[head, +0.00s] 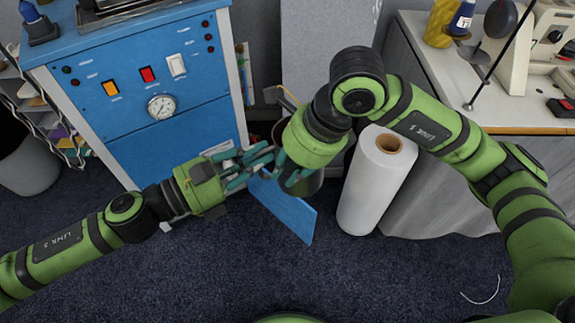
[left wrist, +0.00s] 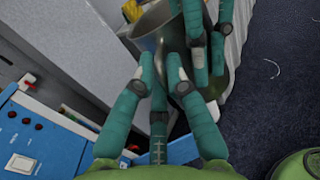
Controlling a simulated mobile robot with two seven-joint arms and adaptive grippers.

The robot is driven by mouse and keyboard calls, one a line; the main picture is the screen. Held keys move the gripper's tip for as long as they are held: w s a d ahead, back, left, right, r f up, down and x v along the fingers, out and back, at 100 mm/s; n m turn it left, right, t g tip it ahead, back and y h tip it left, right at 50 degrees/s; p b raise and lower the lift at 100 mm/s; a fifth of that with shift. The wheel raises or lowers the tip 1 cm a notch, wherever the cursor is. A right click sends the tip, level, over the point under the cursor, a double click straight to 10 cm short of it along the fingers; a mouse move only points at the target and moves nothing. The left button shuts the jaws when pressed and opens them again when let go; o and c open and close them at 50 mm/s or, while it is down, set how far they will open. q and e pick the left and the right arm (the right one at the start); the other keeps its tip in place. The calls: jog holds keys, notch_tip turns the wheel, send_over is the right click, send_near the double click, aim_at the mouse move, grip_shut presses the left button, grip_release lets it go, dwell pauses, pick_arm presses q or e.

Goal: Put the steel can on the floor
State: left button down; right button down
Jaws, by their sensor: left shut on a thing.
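The steel can (head: 311,185) is mostly hidden behind my right arm's end in the head view. In the left wrist view the can (left wrist: 150,42) shows as a shiny grey cylinder with an open, tilted top. My left gripper (head: 268,160) reaches in from the left and is shut on the can; its teal fingers (left wrist: 160,75) show against the can's side in the left wrist view. My right gripper (head: 290,177) is at the can too, its fingers (left wrist: 207,55) along the can's right side. Whether it grips the can is unclear.
A blue machine cabinet (head: 130,105) stands at the left. A white roll (head: 372,190) stands on the floor right of the can. A blue panel (head: 285,207) is below the grippers. A cloth-draped table (head: 440,90) is at the right. Dark carpet (head: 240,275) in front is clear.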

pick_arm(q)
jog(key=c, duration=1.2)
grip_release()
jog(key=shift+s+d, duration=0.1)
jog(key=shift+s, duration=0.05)
